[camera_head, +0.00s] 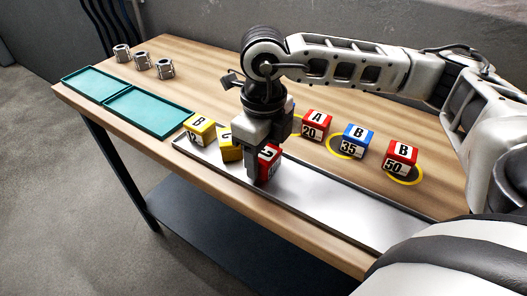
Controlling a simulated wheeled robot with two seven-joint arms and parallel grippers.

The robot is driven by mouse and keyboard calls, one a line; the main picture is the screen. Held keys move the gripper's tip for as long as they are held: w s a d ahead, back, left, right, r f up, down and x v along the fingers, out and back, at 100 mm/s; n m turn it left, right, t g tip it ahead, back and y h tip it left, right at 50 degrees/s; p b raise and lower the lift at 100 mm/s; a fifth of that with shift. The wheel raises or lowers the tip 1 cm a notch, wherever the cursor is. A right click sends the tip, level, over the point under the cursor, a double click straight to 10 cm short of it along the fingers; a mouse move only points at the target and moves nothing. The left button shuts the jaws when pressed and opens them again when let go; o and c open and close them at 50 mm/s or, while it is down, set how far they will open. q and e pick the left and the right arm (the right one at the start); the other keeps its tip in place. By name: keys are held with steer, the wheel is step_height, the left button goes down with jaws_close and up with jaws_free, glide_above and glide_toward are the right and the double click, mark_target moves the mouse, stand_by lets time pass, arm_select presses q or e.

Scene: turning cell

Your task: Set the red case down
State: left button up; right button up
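My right gripper (262,166) points down over the white tray (325,205) and is closed around a red case (270,161). The fingers cover part of the case, and only part of its white label shows. The case is over the tray, near its left half; I cannot tell whether its underside touches the tray. Just left of it, a yellow case (229,149) is partly hidden by the gripper. Another yellow case marked B (199,129) stands at the tray's left end. My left gripper is out of view.
Behind the tray stand a red case marked A 20 (316,125), a blue case marked B 35 (355,140) and a red case marked B 50 (402,157), by yellow rings. Teal trays (148,111) and metal parts (142,61) are at left. The tray's right part is clear.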

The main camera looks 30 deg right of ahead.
mark_target(264, 152)
steer(key=shift+o, duration=0.9)
steer(key=shift+r, duration=0.15)
step_height(264, 152, up, 12)
